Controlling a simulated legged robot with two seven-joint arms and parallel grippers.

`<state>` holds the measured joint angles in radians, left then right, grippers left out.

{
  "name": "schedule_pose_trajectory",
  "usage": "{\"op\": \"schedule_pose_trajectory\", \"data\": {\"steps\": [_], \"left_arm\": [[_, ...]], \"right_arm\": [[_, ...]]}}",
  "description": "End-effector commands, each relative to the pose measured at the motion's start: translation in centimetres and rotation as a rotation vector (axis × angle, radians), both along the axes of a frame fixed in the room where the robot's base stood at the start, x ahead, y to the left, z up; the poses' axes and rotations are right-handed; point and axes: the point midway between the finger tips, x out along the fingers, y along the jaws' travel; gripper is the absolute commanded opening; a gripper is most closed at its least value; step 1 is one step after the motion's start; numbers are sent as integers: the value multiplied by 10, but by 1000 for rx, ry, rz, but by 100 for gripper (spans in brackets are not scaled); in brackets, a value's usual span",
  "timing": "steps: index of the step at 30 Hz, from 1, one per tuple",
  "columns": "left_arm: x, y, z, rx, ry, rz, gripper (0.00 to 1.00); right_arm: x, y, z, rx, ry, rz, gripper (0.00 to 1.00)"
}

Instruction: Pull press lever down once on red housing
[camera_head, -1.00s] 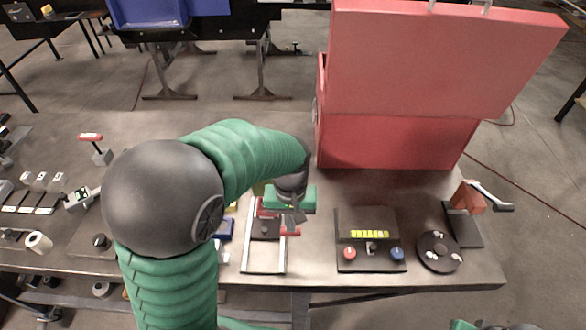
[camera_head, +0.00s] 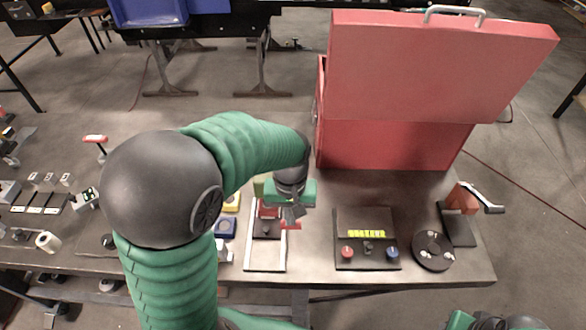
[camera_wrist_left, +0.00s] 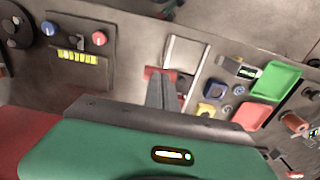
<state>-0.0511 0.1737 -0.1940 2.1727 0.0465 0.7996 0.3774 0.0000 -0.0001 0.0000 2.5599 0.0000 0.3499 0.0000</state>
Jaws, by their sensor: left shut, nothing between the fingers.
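A small device with a red housing (camera_head: 268,211) and a pale rail frame (camera_head: 250,257) stands near the table's front edge. A red bar (camera_head: 291,225) sticks out at its right side; I cannot tell whether it is the press lever. My left gripper (camera_head: 293,213) is shut and empty, pointing down right beside the housing and just above the bar. In the left wrist view its fingers (camera_wrist_left: 161,98) overlap the red part (camera_wrist_left: 155,73); contact cannot be told. The gripper body hides part of the device. Only part of my right arm shows at the bottom right.
A large red case (camera_head: 395,145) stands behind. To the right are a black panel with red and blue knobs (camera_head: 367,254), a black disc (camera_head: 433,250) and a red block with a crank (camera_head: 462,199). Blue and yellow pieces lie left of the rail frame (camera_head: 226,227).

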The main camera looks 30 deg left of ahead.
Motion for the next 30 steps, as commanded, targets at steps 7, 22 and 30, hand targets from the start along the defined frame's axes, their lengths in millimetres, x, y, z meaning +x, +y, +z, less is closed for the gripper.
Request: {"op": "schedule_pose_trajectory", "data": {"steps": [7, 22, 30], "left_arm": [[4, 2, 27, -1, 1, 0, 0], [14, 8, 59, 1, -1, 2, 0], [25, 15, 84, 0, 0, 0, 0]], "right_arm": [[0, 0, 28, 0, 0, 0, 36], [0, 0, 59, 0, 0, 0, 36], [0, 0, 85, 0, 0, 0, 36]]}}
